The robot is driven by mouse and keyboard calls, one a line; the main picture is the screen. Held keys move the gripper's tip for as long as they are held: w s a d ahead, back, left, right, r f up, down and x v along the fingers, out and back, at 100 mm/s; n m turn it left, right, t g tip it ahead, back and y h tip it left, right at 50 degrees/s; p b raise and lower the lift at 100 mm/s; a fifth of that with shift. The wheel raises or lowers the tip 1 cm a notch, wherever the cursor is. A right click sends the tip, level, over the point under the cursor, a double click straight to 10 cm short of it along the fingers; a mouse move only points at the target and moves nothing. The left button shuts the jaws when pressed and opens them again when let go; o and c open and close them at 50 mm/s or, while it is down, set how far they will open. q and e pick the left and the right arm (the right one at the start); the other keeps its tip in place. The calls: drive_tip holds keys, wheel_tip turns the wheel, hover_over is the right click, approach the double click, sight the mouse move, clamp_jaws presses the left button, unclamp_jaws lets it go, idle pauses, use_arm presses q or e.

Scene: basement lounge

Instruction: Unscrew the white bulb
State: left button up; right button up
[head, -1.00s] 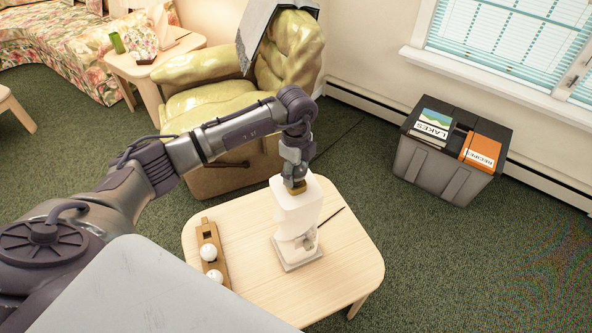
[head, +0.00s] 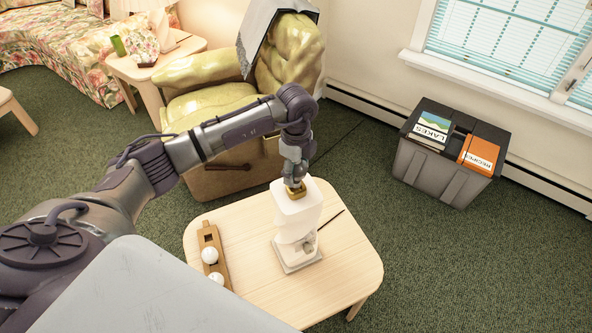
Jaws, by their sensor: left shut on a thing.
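A tall white lamp-like object (head: 296,215) stands upright on a square pale base on the light wooden table (head: 345,262). My left gripper (head: 295,188) points down at its top and is shut on a small brass-coloured piece there. The fingertips are too small in the picture to show the exact grip. I cannot make out a bulb inside the white body. Two round white bulbs, one nearer the back (head: 210,255) and one nearer the front (head: 216,278), sit in a narrow wooden holder (head: 206,237) on the left of the table. My right gripper is not in view.
A thin dark stick (head: 331,218) lies to the right of the lamp-like object. A green armchair (head: 200,105) stands behind the table. A grey bin with books (head: 435,178) stands at the right. The table's right side is clear.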

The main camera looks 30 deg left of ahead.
use_arm(q)
drive_tip(key=shift+r+p, duration=1.1)
drive_tip(key=shift+r, duration=0.6)
